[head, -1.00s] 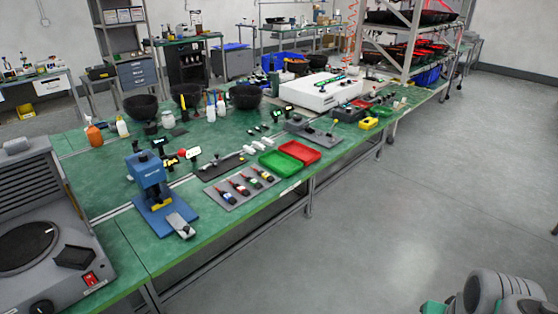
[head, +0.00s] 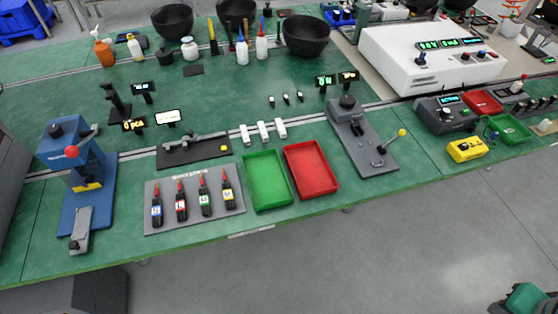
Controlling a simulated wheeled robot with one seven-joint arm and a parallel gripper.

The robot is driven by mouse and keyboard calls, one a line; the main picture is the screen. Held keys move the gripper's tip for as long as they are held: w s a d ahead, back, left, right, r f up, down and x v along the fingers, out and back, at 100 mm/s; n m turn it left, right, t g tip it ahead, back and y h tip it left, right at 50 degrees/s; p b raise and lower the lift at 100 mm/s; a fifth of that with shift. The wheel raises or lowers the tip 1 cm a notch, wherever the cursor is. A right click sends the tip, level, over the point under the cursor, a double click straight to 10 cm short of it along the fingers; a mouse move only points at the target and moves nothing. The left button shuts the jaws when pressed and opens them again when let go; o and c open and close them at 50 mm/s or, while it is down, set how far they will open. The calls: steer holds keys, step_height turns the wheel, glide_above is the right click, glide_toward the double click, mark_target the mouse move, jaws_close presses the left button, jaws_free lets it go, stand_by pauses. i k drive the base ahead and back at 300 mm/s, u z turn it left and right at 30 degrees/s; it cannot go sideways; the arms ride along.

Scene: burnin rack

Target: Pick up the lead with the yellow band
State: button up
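The lead with the yellow band (head: 228,191) lies at the right end of a row of dark, red-tipped leads on a grey board (head: 165,225). Beside it lies the lead with the green band (head: 205,199), then the red-banded lead (head: 181,205) and the blue-banded lead (head: 156,208). All lie apart from each other with the red tips toward the back. My gripper is not in view.
A green tray (head: 288,204) and a red tray (head: 333,190) sit right of the board. A blue press (head: 72,160) stands left of it. A dark fixture (head: 190,157) and white clips (head: 264,131) lie behind. The floor (head: 380,260) in front is clear.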

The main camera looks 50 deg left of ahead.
mark_target(228, 193)
steer(key=i, duration=0.5)
steer(key=u, duration=2.1)
steer(key=i, duration=0.65)
steer(key=u, duration=3.3)
steer(key=i, duration=0.5)
steer(key=u, duration=0.05)
